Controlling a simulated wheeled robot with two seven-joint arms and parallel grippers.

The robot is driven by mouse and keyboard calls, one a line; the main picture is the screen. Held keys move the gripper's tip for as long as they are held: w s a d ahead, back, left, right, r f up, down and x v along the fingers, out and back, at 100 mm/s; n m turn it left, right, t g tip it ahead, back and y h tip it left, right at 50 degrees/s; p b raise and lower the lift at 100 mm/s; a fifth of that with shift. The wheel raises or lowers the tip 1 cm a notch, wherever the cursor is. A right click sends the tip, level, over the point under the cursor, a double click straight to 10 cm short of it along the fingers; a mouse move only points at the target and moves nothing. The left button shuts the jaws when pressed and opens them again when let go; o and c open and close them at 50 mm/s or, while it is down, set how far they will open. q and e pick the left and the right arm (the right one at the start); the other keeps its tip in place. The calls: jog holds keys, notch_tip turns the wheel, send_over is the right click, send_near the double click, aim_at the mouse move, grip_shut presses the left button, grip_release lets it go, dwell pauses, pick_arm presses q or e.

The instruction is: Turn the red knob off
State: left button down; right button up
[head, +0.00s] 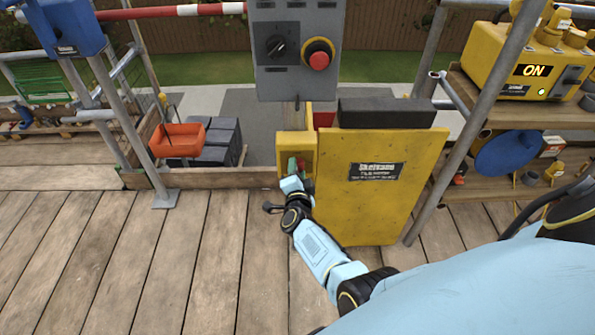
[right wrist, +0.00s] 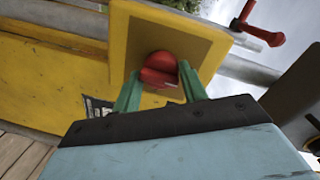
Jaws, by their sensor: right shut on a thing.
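The red knob (right wrist: 158,66) sits on the front of a yellow box (right wrist: 122,40) in the right wrist view. My right gripper (right wrist: 160,82) has its two green fingers on either side of the knob and is shut on it. In the head view the right gripper (head: 293,169) reaches the yellow box (head: 284,147) beside the large yellow machine panel (head: 375,205). There the gripper mostly hides the knob. My left gripper is not in view.
A grey control panel (head: 296,82) with a black rotary switch (head: 276,47) and red button (head: 319,60) stands above. An orange bin (head: 178,140) is at left. A yellow unit (head: 520,65) marked ON sits on the right shelf. A grey pole stands right of the machine.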

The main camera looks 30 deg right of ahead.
jog(key=shift+w+d+r, duration=0.1)
jog(key=shift+w+r, duration=0.05)
jog(key=shift+r, duration=0.15)
jog(key=o, duration=0.9)
jog(key=shift+f, duration=0.15)
pick_arm(q)
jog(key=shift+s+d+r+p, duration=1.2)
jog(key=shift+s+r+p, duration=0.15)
jog(key=shift+p, duration=0.55)
pick_arm(e)
jog(key=shift+v, duration=6.8)
